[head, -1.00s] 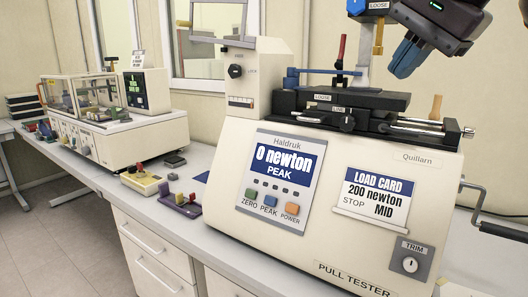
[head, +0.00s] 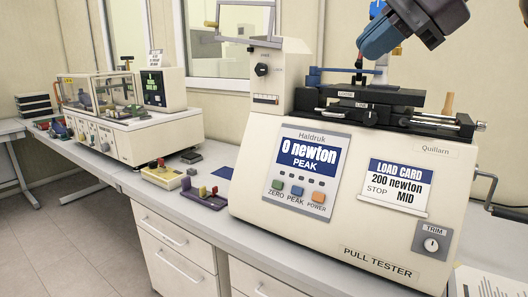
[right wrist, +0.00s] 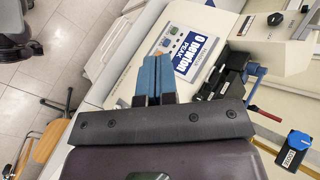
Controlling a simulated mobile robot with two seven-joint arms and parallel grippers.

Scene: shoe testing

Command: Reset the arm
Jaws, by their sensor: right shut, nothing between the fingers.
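My right gripper (head: 380,45) comes in from the top right in the head view, above the pull tester (head: 330,228). Its blue fingers are together with nothing between them, and they also show in the right wrist view (right wrist: 153,78). The fingers are apart from the tester and partly in front of its upright post. The tester's display (head: 311,155) reads 0 newton, PEAK. Its load card (head: 397,187) reads 200 newton, STOP, MID. A black clamp bed (head: 375,103) sits on top. My left gripper is not in view.
A second machine with a clear cover (head: 105,92) stands further left. A crank handle (head: 487,185) sticks out on the tester's right.

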